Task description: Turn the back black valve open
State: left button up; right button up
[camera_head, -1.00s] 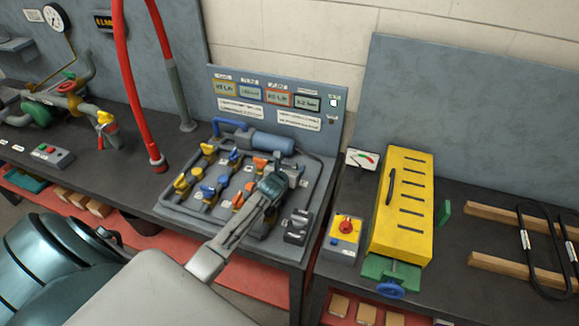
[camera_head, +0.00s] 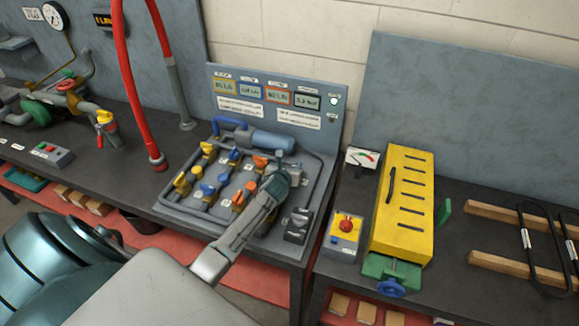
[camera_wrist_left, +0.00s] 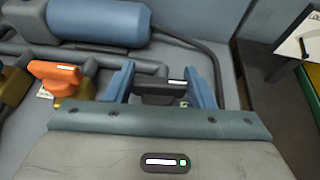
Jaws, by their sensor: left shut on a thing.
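The back black valve (camera_wrist_left: 158,89) shows in the left wrist view with its dark handle between the two blue fingers of my left gripper (camera_wrist_left: 161,82). The gripper is shut on this handle. In the head view my left gripper (camera_head: 279,178) reaches over the right part of the valve board (camera_head: 240,226) and hides most of the black valve. My right gripper is not in view.
An orange valve (camera_wrist_left: 56,75) stands just left of the fingers, with a blue cylinder (camera_wrist_left: 97,20) behind. Several yellow, blue and orange valves fill the board's left. A display panel (camera_head: 270,113) rises behind; a yellow box (camera_head: 403,200) stands to the right.

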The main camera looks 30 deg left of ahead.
pick_arm(q)
jog(key=n+g+y+b, duration=0.1)
jog(key=n+g+y, duration=0.1)
jog(key=n+y, duration=0.1)
jog(key=shift+d+f+n+b, duration=0.1)
jog(key=shift+f+n+b, duration=0.05)
jog(key=shift+n+b, duration=0.2)
jog(key=n+g+y+b, duration=0.1)
jog(key=n+g+y, duration=0.2)
jog(key=shift+n+y+b, duration=0.25)
jog(key=shift+y+b, duration=0.05)
jog(key=shift+y, duration=0.1)
jog(key=n+g+y+b, duration=0.1)
jog(key=n+g, duration=0.1)
jog(key=g, duration=0.1)
jog(key=shift+w+n, duration=0.1)
jog(key=shift+n, duration=0.3)
jog(key=n+g+y+b, duration=0.1)
jog(key=n+g+b, duration=0.1)
jog(key=n+g, duration=0.1)
jog(key=shift+g, duration=0.4)
jog(key=shift+n+g+b, duration=1.75)
jog(key=shift+n+g, duration=0.15)
jog(key=shift+g, duration=0.1)
jog(key=o, duration=1)
